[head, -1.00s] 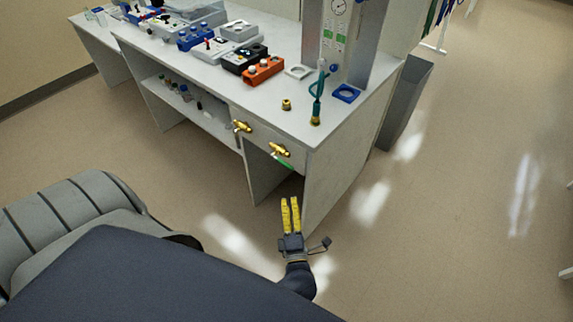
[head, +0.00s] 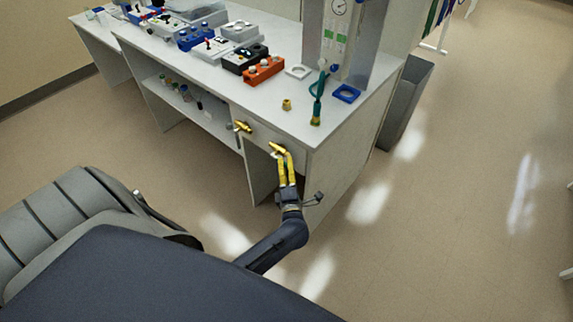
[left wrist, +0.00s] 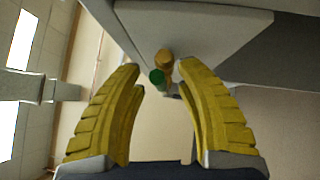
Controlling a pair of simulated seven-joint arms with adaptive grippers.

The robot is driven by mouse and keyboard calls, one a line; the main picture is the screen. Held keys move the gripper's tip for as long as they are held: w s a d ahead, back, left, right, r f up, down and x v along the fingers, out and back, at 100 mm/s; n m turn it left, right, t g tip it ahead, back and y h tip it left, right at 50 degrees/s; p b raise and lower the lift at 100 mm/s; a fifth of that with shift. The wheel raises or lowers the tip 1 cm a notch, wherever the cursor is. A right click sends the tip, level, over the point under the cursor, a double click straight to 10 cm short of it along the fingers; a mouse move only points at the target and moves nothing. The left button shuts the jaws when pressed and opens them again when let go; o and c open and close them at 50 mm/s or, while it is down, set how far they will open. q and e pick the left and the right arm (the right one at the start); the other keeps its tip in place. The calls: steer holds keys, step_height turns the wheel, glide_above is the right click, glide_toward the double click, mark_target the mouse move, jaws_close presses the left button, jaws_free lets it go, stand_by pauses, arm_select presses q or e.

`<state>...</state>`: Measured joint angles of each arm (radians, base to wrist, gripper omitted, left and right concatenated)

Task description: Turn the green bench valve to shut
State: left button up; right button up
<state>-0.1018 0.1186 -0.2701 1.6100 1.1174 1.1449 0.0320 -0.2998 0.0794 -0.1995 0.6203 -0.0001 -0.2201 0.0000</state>
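The green bench valve has a brass body (head: 277,148) on the front of the bench, near its right corner. In the left wrist view its round green handle end (left wrist: 157,76) and brass part (left wrist: 163,58) show between and just beyond the fingertips. My left gripper (head: 281,155) is at the valve from below, its yellow fingers pointing up at it. The left wrist view shows the fingers (left wrist: 160,68) spread apart with a gap around the green end. Contact cannot be told. In the head view the green handle is hidden by the fingers. My right gripper is not in view.
A second brass valve (head: 242,126) sits to the left on the bench front. The white bench top (head: 290,118) holds an orange block (head: 263,71), a blue square ring (head: 346,93) and a green-tubed fitting (head: 317,105). A grey bin (head: 404,105) stands right; open floor lies in front.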

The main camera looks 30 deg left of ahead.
arm_select(q)
steer(key=shift+w+a, duration=0.15)
steer(key=shift+w, duration=0.05)
jaws_close()
stand_by(0.3)
steer(key=shift+r, duration=0.1)
stand_by(0.3)
